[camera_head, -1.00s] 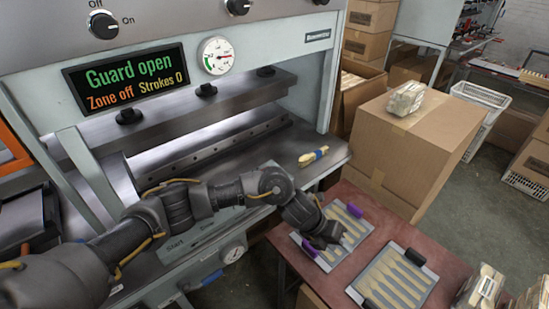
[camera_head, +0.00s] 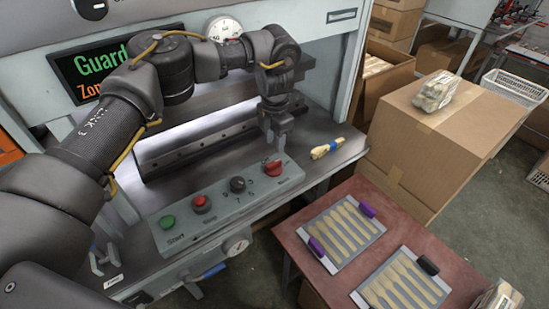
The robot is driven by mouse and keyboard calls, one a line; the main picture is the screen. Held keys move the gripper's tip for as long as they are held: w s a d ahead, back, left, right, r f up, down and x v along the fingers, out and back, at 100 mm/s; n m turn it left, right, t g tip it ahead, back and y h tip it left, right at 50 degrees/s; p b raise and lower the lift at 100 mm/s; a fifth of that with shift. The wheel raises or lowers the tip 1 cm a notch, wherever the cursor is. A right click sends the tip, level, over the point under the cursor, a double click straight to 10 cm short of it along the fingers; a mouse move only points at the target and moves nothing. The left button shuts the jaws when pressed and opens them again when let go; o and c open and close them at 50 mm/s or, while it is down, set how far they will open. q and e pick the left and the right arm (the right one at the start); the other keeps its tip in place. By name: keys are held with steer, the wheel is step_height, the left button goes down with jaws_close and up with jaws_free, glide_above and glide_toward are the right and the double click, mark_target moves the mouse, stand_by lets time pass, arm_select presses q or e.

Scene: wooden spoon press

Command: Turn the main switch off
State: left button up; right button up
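A red rotary switch (camera_head: 274,167) sits at the right end of the sloped control panel (camera_head: 220,212); its small lettering is too small to read. A black knob (camera_head: 237,184), a red button (camera_head: 201,203) and a green Start button (camera_head: 167,222) are to its left. My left gripper (camera_head: 276,141) points down just above and behind the red switch, apart from it. Its two fingers look slightly parted, with nothing between them. Another dark knob (camera_head: 92,7) is at the top left edge, partly cut off. My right gripper is not in view.
My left arm covers part of the display (camera_head: 92,68). A bundle of wooden spoons (camera_head: 327,148) lies on the press table's right end. The red-brown table (camera_head: 385,240) holds two spoon trays. A cardboard box (camera_head: 440,130) stands at the right.

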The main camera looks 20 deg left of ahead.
mark_target(274, 162)
arm_select(q)
step_height(274, 162, down, 8)
steer(key=shift+a+f+p, duration=0.1)
steer(key=shift+f+p, duration=0.15)
steer(key=shift+p, duration=0.55)
jaws_close()
